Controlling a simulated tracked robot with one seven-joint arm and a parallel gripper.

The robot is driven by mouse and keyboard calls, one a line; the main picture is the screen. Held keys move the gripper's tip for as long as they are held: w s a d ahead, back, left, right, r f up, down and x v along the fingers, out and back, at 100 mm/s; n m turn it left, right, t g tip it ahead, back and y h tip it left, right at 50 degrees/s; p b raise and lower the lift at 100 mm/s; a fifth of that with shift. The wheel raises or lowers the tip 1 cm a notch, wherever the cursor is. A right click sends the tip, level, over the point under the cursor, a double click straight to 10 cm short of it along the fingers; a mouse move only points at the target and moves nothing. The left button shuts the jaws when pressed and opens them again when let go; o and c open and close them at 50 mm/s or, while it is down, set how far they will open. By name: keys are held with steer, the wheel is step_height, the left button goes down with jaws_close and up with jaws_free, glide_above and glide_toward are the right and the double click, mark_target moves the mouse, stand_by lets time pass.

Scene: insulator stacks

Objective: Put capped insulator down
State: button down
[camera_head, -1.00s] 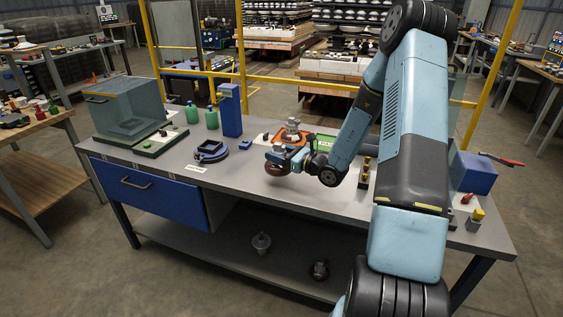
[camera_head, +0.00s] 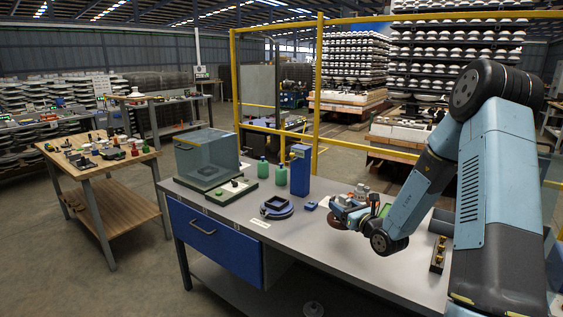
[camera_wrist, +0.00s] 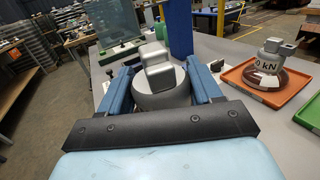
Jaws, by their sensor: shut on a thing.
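My gripper (camera_head: 342,210) is over the right part of the grey workbench (camera_head: 300,262). In the wrist view its two blue fingers (camera_wrist: 162,84) are shut on the grey metal cap of the capped insulator (camera_wrist: 158,72). The insulator's brown disc (camera_head: 337,224) shows below the fingers in the head view. The cap points up and the insulator looks about upright. I cannot tell whether its underside touches the bench. A second capped insulator (camera_wrist: 266,62), labelled "kN", stands in an orange tray (camera_wrist: 283,99) to the right of my gripper.
A clear-walled case (camera_head: 207,158) is at the bench's far left. A green tray (camera_wrist: 311,117) lies right.

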steer(key=shift+w+d+f+m+t+h, duration=0.1)
steer(key=shift+w+f+m+t+h, duration=0.15)
steer(key=shift+m+h, duration=0.35)
steer(key=shift+w+f+m+t+h, duration=0.15)
steer(key=shift+w+f+m+h, duration=0.15)
steer(key=shift+h, duration=0.5)
